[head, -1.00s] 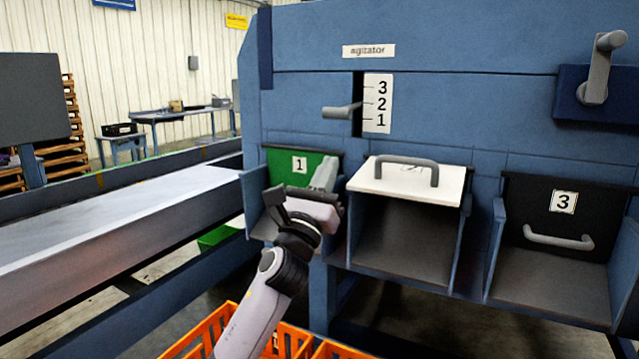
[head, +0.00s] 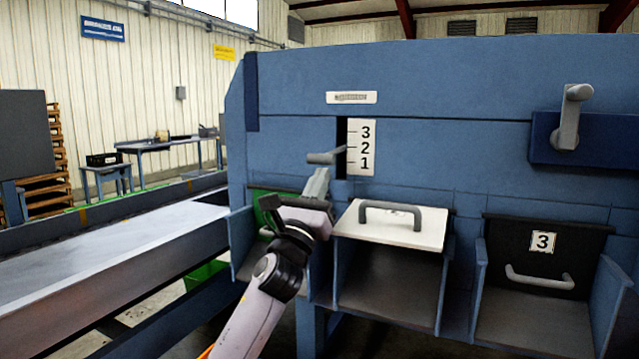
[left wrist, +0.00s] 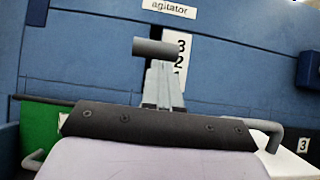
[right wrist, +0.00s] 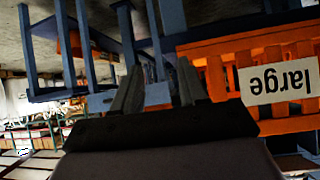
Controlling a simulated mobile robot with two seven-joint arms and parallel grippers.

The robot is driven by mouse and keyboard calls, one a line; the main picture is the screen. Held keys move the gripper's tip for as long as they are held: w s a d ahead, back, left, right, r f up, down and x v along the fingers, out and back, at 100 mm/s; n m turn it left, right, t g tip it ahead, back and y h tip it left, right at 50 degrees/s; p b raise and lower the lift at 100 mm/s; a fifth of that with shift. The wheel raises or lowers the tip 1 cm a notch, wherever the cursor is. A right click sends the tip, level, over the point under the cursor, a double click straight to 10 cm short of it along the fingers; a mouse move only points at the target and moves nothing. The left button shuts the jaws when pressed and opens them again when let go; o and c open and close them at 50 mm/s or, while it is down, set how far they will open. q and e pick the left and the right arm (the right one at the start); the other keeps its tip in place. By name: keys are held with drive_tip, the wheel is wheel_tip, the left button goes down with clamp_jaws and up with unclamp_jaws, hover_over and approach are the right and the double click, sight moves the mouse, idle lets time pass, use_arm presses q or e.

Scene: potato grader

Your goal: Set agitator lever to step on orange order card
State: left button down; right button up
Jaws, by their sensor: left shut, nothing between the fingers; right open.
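The agitator lever (head: 327,156) is a grey handle sticking out of a dark vertical slot, at about step 2 on the white scale (head: 361,147) marked 3, 2, 1. In the left wrist view the lever (left wrist: 155,48) is straight ahead of the fingertips. My left gripper (head: 319,175) is shut and empty, its tips just below the lever; I cannot tell whether they touch it. It also shows in the left wrist view (left wrist: 160,75). My right gripper (right wrist: 157,75) is open and empty, away from the lever. The orange order card is not in view.
Below the lever are chutes: a green gate (head: 262,196) behind my left arm, a white raised flap (head: 390,227), and a black gate (head: 540,254) marked 3. An orange crate (right wrist: 215,65) labelled "large" is close to my right gripper. A crank handle (head: 570,115) sits upper right.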

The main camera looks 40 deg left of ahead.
use_arm(q)
drive_tip(key=shift+s+r+g+p, duration=0.15)
drive_tip(key=shift+r+g+p, duration=0.25)
drive_tip(key=shift+r+p, duration=1.1)
drive_tip(key=shift+f+p, duration=0.55)
drive_tip(key=shift+f, duration=0.2)
use_arm(e)
drive_tip(key=r, duration=0.3)
drive_tip(key=shift+s+d+r, duration=0.1)
drive_tip(key=shift+d, duration=0.2)
